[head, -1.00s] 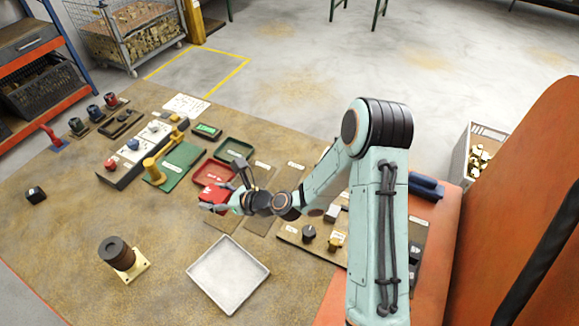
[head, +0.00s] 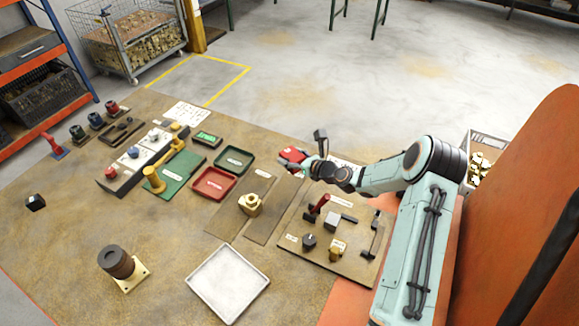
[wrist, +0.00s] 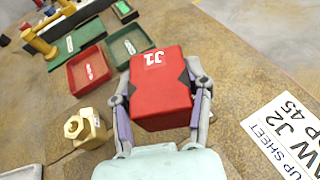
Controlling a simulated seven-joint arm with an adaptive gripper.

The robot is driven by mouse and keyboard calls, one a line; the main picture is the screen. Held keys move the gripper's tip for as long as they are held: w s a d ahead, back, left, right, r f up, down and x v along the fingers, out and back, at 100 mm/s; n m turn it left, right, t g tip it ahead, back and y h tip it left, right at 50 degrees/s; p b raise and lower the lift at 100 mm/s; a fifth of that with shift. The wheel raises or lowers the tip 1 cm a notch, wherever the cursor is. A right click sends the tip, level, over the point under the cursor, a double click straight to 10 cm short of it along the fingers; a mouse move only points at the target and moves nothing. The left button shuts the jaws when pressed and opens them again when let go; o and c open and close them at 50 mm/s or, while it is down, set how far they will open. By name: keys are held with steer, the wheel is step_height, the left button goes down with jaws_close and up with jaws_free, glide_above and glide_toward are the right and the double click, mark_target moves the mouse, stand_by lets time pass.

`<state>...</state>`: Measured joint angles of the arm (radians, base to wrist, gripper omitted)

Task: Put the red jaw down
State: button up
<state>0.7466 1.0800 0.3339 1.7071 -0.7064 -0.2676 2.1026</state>
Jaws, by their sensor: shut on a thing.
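The red jaw (head: 291,156) is a red block with dark notched sides, and "J1" shows in white on it in the wrist view (wrist: 160,95). My gripper (head: 307,162) is shut on it, one finger on each side, as the wrist view (wrist: 160,80) shows. In the head view it is near the table's far right edge, right of the green tray (head: 249,152) and the red tray (head: 196,191). The jaw looks held above the brown table; its exact height is hard to tell. The jaw's underside is hidden.
A brass fitting (head: 250,204) stands on a dark strip, left of the jaw in the wrist view (wrist: 85,128). A set-up sheet (wrist: 285,140) lies right of my gripper. A tool board (head: 340,262) and a white tray (head: 228,283) lie nearer. Table around the jaw looks clear.

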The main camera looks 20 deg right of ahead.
steer(key=w+f, duration=0.2)
steer(key=f, duration=0.1)
steer(key=w+f, duration=0.1)
steer(key=f, duration=0.1)
steer(key=shift+w+d, duration=0.3)
steer(key=shift+w, duration=0.1)
steer(key=shift+w+f, duration=0.15)
steer(key=shift+f, duration=1.45)
steer(key=shift+f, duration=0.1)
steer(key=o, duration=1.2)
steer(key=shift+f, duration=0.1)
steer(key=shift+o, duration=0.2)
steer(key=shift+s+d+r, duration=0.15)
steer(key=shift+s+r, duration=0.1)
steer(key=shift+s, duration=0.05)
steer(key=v, duration=1.1)
steer(key=shift+s+r, duration=0.2)
